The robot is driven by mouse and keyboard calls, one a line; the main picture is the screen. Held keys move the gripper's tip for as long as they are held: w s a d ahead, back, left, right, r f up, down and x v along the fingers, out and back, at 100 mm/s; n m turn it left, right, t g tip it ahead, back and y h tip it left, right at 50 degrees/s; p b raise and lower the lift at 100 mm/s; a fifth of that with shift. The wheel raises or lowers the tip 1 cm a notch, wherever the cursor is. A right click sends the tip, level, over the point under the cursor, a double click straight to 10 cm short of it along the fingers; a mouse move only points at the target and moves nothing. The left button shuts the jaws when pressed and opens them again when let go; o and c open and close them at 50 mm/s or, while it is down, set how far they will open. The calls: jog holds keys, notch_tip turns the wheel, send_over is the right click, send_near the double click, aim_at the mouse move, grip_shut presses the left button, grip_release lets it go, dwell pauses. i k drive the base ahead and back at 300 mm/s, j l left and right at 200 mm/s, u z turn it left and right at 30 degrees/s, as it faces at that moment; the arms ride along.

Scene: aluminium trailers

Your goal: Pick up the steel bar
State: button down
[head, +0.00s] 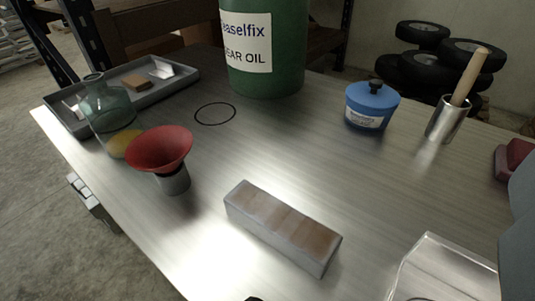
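The steel bar (282,228) is a grey rectangular block with a brownish, stained top. It lies flat on the metal table (300,150), near the middle front, slanting from upper left to lower right. Nothing touches it. A small dark tip shows at the bottom edge, just below and left of the bar's right end; it may be part of my gripper, but too little shows to tell. No gripper fingers are seen at the bar.
A red funnel (160,150) stands left of the bar, near a glass flask (106,105) and a grey tray (187,84). Behind are a green oil drum (285,60), a blue-lidded pot (371,105) and a steel cup (445,121). A clear box (440,266) is at front right.

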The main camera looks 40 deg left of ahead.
aim_at(313, 242)
jog(key=k+j+u, duration=0.1)
jog(key=k+u, duration=0.35)
jog(key=k, duration=0.65)
